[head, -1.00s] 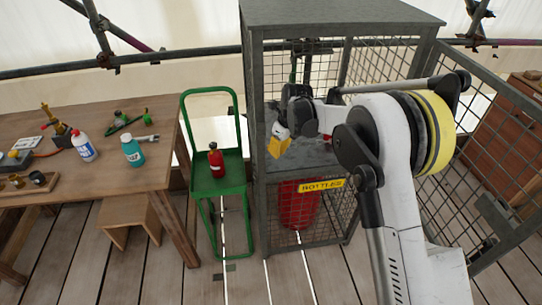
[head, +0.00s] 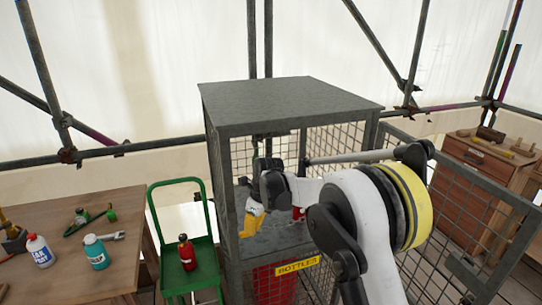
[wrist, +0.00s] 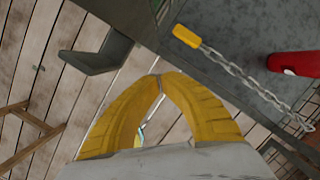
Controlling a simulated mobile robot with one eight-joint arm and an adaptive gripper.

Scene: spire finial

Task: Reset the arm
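My gripper (head: 252,224) shows yellow fingers at the front of the wire cage (head: 290,100), over its grey shelf, with my arm reaching in from the right. In the wrist view the two yellow fingertips (wrist: 160,76) meet. Nothing shows gripped between them; floor planks show through the gap behind. A red bottle (wrist: 294,64) lies or stands on the grey shelf (wrist: 245,30) at the right of the wrist view, apart from the fingers. Part of it shows behind my arm in the head view (head: 298,212).
A chain with a yellow tag (wrist: 186,36) lies near the fingers. The cage door (head: 455,225) stands open at right. A green trolley (head: 190,265) carries a small red extinguisher (head: 186,252). A bench (head: 75,240) with bottles is at left. A brown cabinet (head: 475,175) is at right.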

